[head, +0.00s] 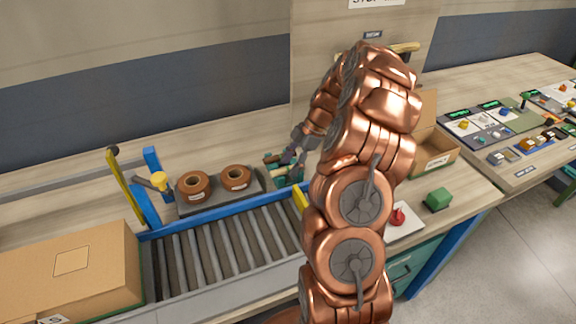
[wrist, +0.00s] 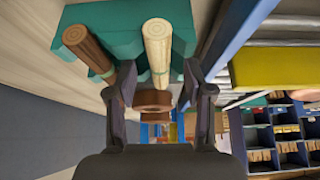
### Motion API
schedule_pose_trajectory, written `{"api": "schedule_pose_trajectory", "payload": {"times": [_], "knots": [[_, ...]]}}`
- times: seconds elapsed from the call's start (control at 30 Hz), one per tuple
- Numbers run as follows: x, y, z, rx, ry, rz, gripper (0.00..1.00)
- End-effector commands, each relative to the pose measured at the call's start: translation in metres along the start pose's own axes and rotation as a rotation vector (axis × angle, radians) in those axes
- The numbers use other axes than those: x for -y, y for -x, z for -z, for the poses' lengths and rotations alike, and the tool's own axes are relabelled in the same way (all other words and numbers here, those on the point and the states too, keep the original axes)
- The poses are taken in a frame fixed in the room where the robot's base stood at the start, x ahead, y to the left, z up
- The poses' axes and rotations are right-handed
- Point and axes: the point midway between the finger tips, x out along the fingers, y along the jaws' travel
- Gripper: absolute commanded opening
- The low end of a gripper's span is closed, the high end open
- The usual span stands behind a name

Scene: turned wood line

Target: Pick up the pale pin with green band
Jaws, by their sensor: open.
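My gripper (wrist: 159,68) is open, with one finger on each side of the pale pin's near end. No contact between the fingers and the pin is clear. In the head view my gripper (head: 295,152) is over the teal holder (head: 268,158), and my arm hides part of that area.
Two brown rolls (head: 194,184) stand on a grey tray beside the holder. The roller conveyor (head: 225,245) with blue rails runs in front. A cardboard box (head: 70,265) is at left, and an open carton (head: 436,158) at right.

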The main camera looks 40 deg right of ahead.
Motion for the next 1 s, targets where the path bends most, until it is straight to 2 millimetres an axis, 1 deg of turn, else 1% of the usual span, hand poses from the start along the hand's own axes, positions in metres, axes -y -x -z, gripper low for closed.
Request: {"api": "schedule_pose_trajectory", "payload": {"times": [0.1, 0.3, 0.8, 1.0], "knots": [[0.0006, -0.0064, 0.0003, -0.002, -0.001, 0.001, 0.52], [0.0001, -0.0071, -0.0003, 0.0, -0.001, 0.0, 0.51], [0.0001, -0.0069, -0.0004, 0.0, -0.001, 0.0, 0.0], [0.0, -0.0067, -0.0002, 0.0, 0.0, 0.0, 0.0]]}}
